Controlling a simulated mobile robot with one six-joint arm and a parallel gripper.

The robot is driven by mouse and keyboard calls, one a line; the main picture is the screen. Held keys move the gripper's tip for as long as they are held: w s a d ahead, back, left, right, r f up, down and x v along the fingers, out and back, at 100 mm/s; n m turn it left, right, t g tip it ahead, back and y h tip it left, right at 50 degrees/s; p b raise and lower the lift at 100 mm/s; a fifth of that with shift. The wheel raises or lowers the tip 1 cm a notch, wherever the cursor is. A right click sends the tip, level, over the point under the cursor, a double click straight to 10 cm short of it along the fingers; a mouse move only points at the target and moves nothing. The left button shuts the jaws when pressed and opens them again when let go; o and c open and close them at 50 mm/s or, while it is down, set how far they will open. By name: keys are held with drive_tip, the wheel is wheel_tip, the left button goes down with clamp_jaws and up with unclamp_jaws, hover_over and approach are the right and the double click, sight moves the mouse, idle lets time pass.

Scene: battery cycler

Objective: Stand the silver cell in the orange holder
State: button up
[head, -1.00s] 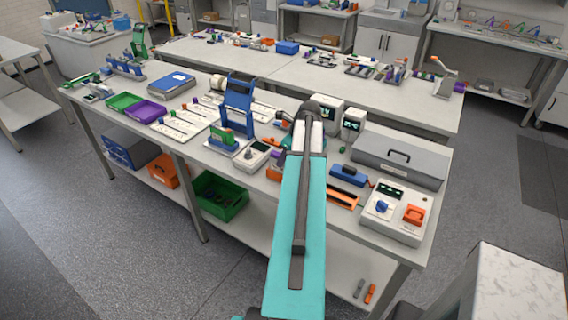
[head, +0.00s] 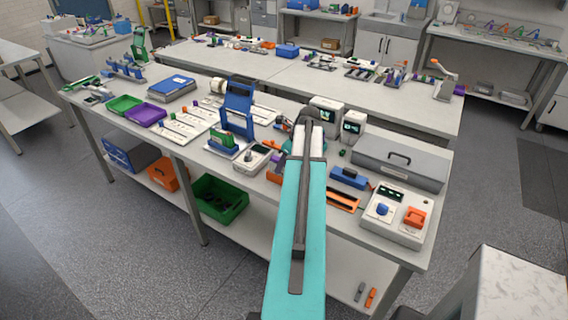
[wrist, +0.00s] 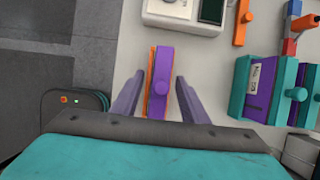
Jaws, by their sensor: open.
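In the head view my teal arm hides the gripper. An orange piece beside the arm (head: 274,176) may be part of the same thing. I cannot make out the silver cell. An orange slotted tray (head: 343,200) lies right of my arm, but I cannot tell whether it is the orange holder.
A white device (wrist: 185,14) with a dark screen lies just beyond the fingers. A teal and purple unit (wrist: 262,90) stands to their right. In the head view a grey case (head: 398,165) and a white box with an orange knob (head: 396,215) occupy the bench's right end.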

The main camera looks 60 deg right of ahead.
drive_tip(key=shift+s+r, duration=0.1)
drive_tip(key=shift+r, duration=0.15)
drive_tip(key=b+v, duration=0.3)
drive_tip(key=v, duration=0.8)
drive_tip(key=shift+r, duration=0.4)
drive_tip(key=shift+s, duration=0.1)
idle(0.6)
